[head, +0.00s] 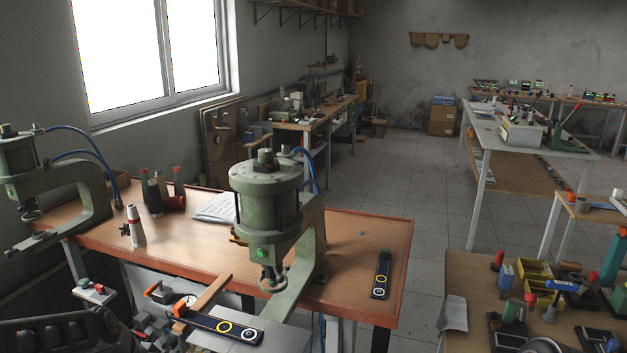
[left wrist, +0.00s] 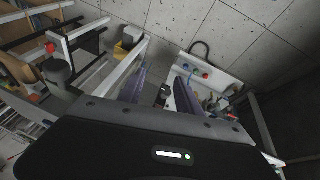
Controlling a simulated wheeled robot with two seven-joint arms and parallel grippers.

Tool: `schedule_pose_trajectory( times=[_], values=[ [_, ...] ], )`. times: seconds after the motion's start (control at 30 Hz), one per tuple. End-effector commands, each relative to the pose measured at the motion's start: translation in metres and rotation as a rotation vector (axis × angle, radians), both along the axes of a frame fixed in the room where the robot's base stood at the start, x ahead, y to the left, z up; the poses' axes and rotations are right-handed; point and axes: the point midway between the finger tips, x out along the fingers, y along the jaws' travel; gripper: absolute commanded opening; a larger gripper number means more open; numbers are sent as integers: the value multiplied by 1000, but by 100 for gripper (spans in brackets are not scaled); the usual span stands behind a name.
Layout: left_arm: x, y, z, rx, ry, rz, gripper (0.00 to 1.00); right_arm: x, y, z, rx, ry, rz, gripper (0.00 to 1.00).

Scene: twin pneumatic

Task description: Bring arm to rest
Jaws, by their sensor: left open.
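My left gripper (left wrist: 160,82) shows in the left wrist view with its two purplish fingers apart and nothing between them. A dark rounded part, seemingly of my left arm (head: 60,333), fills the bottom left corner of the head view; no fingertips show there. Two green pneumatic presses stand at the wooden bench, the near one (head: 265,195) in the middle and the far one (head: 55,190) at the left. My right gripper is in neither view.
The wooden bench (head: 340,240) carries bottles (head: 157,190), papers (head: 215,207) and a black strip with rings (head: 381,275). A similar strip (head: 225,328) lies at the front. A control box with buttons (head: 95,291) is near my arm. A cluttered table (head: 470,285) stands at right.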

Motion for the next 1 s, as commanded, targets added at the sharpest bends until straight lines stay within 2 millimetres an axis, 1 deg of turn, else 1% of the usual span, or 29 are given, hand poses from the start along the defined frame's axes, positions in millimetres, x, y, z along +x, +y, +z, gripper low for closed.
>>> schedule_pose_trajectory(
  times=[0.03, 0.07, 0.1, 0.13, 0.17, 0.2, 0.27, 0.3, 0.37, 0.4, 0.43, 0.47, 0.5, 0.57, 0.6, 0.73, 0.77, 0.8, 0.9, 1.0],
  values=[
    [-5, -17, -31, -26, 33, 11, 41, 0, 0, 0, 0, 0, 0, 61],
    [-8, -26, -49, -40, 47, 25, 41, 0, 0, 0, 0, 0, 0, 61],
    [-15, -41, -75, -60, 73, 45, 41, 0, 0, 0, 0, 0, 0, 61],
    [-22, -53, -96, -76, 93, 62, 41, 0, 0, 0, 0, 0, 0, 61],
    [-30, -66, -116, -90, 114, 80, 41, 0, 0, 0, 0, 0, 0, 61],
    [-43, -83, -142, -108, 142, 104, 41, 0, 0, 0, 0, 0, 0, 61],
    [-68, -108, -178, -132, 187, 142, 41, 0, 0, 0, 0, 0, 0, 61],
    [-86, -124, -199, -144, 215, 169, 41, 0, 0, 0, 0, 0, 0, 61],
    [-115, -146, -225, -159, 258, 205, 41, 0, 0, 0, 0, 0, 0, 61],
    [-134, -158, -240, -165, 283, 230, 41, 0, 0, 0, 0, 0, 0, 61],
    [-148, -166, -249, -168, 299, 245, 41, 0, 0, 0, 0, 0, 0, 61],
    [-161, -173, -256, -170, 316, 260, 41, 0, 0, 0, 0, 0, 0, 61],
    [-179, -182, -265, -173, 337, 277, 41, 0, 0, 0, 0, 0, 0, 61],
    [-203, -193, -275, -175, 365, 303, 41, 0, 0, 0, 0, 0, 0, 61],
    [-218, -199, -280, -174, 382, 318, 41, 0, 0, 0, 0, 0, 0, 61],
    [-259, -213, -290, -171, 424, 355, 41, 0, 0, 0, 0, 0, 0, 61],
    [-244, -217, -285, -172, 390, 325, 41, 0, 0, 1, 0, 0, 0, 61],
    [-235, -222, -280, -170, 368, 296, 41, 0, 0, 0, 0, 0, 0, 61],
    [-225, -233, -272, -171, 337, 247, 41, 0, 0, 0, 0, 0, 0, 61],
    [-219, -239, -268, -171, 320, 221, 41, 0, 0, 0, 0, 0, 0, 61]
  ],
)
